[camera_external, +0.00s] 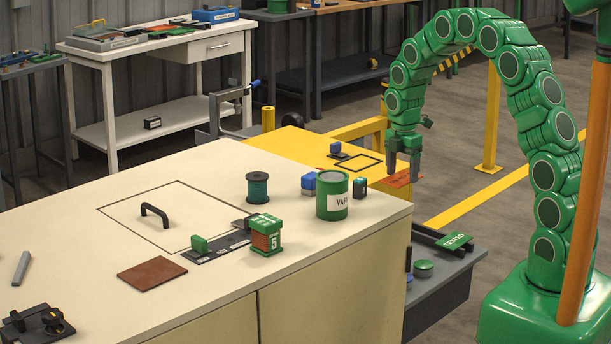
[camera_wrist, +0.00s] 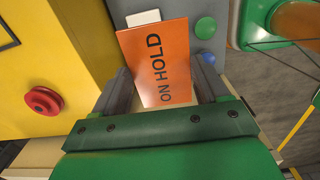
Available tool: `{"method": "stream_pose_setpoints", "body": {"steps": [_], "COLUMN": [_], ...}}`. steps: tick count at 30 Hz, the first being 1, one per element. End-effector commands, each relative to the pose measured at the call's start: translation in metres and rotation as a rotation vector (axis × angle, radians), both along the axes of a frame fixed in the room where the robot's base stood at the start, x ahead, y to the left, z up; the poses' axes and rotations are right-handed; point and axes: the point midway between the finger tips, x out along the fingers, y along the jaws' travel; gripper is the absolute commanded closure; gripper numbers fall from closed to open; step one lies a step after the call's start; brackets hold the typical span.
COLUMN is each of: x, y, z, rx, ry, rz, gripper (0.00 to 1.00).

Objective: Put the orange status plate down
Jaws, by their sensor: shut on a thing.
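In the external view my gripper (camera_external: 404,168) points down, shut on the plate (camera_external: 399,180), at the right end of the yellow surface (camera_external: 291,148). I cannot tell whether the plate touches anything beneath it. A black square outline (camera_external: 357,163) is marked on the yellow surface, just left of the plate.
A cream cabinet (camera_external: 90,225) in front bears a green can (camera_external: 332,195), a spool (camera_external: 257,188) and a green-capped block (camera_external: 266,235). A grey unit with green button (camera_external: 423,268) and TESTED plate (camera_external: 455,241) stands right. A red knob (camera_wrist: 42,101) is left in the wrist view.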

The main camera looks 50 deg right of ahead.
Motion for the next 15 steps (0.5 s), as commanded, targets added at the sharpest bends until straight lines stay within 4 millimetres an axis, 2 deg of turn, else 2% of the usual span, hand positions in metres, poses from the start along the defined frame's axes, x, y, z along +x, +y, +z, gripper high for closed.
{"method": "stream_pose_setpoints", "body": {"steps": [1,4,9,15], "x": [0.010,0.027,0.047,0.062], "y": [0.016,0.045,0.098,0.167], "z": [0.010,0.031,0.066,0.110], "rx": [-0.002,-0.002,0.000,0.007], "ry": [-0.002,-0.007,-0.007,-0.009], "rz": [0.006,0.003,0.004,0.007], "gripper": [0.58,0.58,0.58,0.58]}}
